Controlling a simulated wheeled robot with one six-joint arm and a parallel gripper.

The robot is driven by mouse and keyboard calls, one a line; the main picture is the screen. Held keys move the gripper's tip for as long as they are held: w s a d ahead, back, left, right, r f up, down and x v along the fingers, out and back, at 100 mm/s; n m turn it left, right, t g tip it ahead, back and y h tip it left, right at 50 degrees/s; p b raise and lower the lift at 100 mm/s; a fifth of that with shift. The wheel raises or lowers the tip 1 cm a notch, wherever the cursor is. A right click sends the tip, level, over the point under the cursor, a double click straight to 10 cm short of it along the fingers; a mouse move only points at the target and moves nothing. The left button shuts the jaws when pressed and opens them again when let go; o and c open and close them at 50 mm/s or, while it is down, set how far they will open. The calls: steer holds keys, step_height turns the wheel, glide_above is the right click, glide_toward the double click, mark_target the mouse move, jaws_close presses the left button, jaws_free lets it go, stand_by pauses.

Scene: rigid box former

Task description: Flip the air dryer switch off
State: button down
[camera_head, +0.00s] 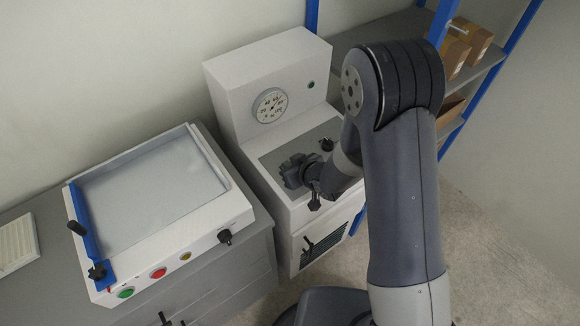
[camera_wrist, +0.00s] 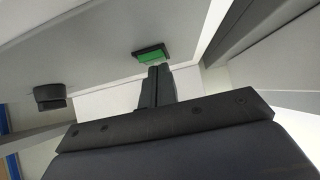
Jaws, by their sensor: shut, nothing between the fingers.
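The air dryer seems to be the white cabinet (camera_head: 235,105) with a round dial gauge (camera_head: 270,105) on its upright back. A green rocker switch (camera_wrist: 150,53) in a black frame is on a pale panel in the wrist view. My gripper (camera_head: 296,172) is over the cabinet's lower front part. In the wrist view my gripper (camera_wrist: 158,70) is shut and empty, with its fingertips right at the lower edge of the switch. I cannot tell whether they touch it. The switch cannot be made out in the head view.
A black knob (camera_wrist: 50,96) sits left of the switch. A white box former (camera_head: 150,190) with buttons stands left. Shelves with cardboard boxes (camera_head: 470,42) are at right.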

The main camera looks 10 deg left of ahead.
steer(key=shift+w+a+r, duration=0.2)
steer(key=shift+w+a, duration=0.3)
steer(key=shift+a, duration=0.1)
steer(key=shift+r, duration=0.1)
steer(key=shift+r+p, duration=0.3)
steer(key=shift+p, duration=0.1)
step_height(320, 180, up, 4)
steer(key=shift+w+a+r+p, duration=0.1)
steer(key=shift+a+p, duration=0.05)
steer(key=shift+p, duration=1)
steer(key=r+v, duration=0.1)
steer(key=v, duration=0.8)
steer(key=shift+w+a+r, duration=0.15)
steer(key=shift+w+a, duration=0.15)
steer(key=shift+w, duration=0.05)
